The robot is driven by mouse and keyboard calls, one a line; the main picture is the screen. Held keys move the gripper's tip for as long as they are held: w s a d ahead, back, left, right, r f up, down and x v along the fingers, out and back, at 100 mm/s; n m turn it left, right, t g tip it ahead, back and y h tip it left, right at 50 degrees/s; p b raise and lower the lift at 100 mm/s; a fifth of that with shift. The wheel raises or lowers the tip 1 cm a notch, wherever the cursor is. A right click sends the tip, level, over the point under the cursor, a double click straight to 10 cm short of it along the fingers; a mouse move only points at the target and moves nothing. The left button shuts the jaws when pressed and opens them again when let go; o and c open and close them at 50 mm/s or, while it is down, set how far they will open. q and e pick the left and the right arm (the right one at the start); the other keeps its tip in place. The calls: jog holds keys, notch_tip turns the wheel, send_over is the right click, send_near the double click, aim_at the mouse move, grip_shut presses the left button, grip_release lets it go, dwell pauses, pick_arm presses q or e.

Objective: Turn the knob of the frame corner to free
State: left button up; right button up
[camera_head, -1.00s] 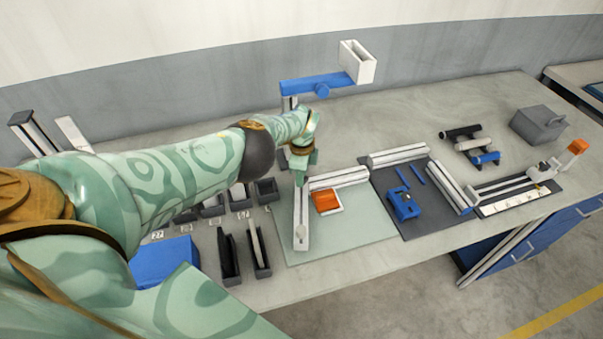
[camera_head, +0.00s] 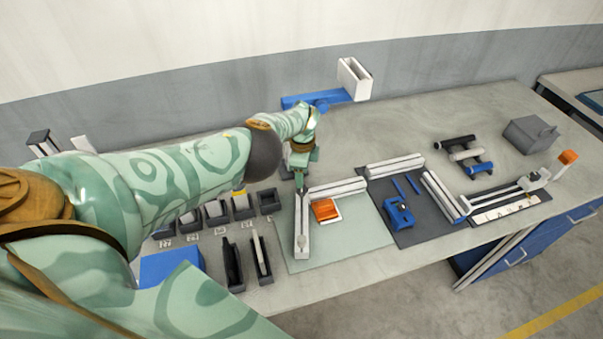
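Two pale bars form a frame corner on a light green mat (camera_head: 365,236). One bar (camera_head: 302,240) runs toward the front edge, the other bar (camera_head: 338,188) runs to the right. An orange block (camera_head: 325,210) on a white square piece lies inside the corner. My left gripper (camera_head: 300,186) points down at the place where the two bars meet. It hides that spot, and I cannot make out a knob there. Its fingers are too small and overlapped to tell open from shut. My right gripper is not in view.
A blue arm with a white box (camera_head: 354,80) stands behind the corner. Small dark bins (camera_head: 233,265) are at left. A dark mat (camera_head: 420,222) with a blue part (camera_head: 398,214) is at right. Farther right are rollers (camera_head: 465,155) and a grey box (camera_head: 530,135).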

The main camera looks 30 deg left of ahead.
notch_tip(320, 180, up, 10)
jog(key=p, duration=0.8)
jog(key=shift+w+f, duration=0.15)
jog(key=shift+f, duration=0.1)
